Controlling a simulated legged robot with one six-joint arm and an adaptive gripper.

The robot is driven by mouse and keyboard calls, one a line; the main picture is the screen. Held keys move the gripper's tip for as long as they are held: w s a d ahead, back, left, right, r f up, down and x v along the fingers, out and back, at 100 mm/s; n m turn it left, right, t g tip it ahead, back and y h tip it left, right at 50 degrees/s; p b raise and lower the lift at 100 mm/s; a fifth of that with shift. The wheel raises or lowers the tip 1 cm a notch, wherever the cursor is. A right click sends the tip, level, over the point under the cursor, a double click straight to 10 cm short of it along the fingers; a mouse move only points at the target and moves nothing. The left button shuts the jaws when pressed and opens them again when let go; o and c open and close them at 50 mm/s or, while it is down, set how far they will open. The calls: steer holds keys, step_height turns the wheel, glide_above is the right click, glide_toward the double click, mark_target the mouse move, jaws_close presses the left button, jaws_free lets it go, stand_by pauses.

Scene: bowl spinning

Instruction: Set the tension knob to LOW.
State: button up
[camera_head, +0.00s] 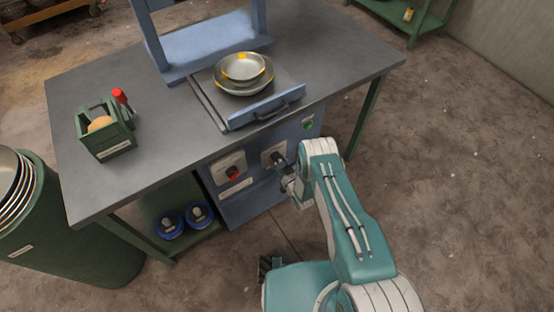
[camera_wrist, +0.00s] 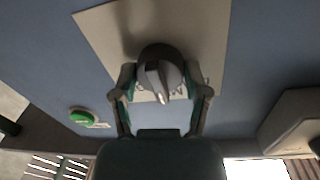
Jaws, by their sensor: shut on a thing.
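A dark grey knob (camera_head: 278,159) with a raised pointer ridge sits on a pale plate on the front of the blue machine, below the table top. In the wrist view the knob (camera_wrist: 160,66) is in the upper middle, its light ridge nearly in line with my palm. My gripper (camera_head: 287,180) reaches this knob from the front. In the wrist view my gripper (camera_wrist: 162,86) has one finger on each side of the knob, shut on it. The plate (camera_wrist: 105,40) shows around the knob, but its setting marks are too blurred or hidden to read.
A red switch (camera_head: 233,173) is left of the knob and a green button (camera_head: 308,125) right of it. Stacked bowls (camera_head: 243,82) stand on the tray (camera_head: 265,107) above. A green caddy (camera_head: 106,130) sits on the table (camera_head: 180,133). Floor to the right is clear.

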steer(key=shift+w, duration=0.1)
steer(key=n, duration=0.4)
steer(key=shift+n, duration=0.3)
steer(key=n, duration=0.4)
steer(key=shift+a+y, duration=0.1)
steer(key=shift+y, duration=0.2)
steer(key=shift+n, duration=0.3)
steer(key=o, duration=1.2)
steer(key=shift+a, duration=0.1)
steer(key=shift+c, duration=0.2)
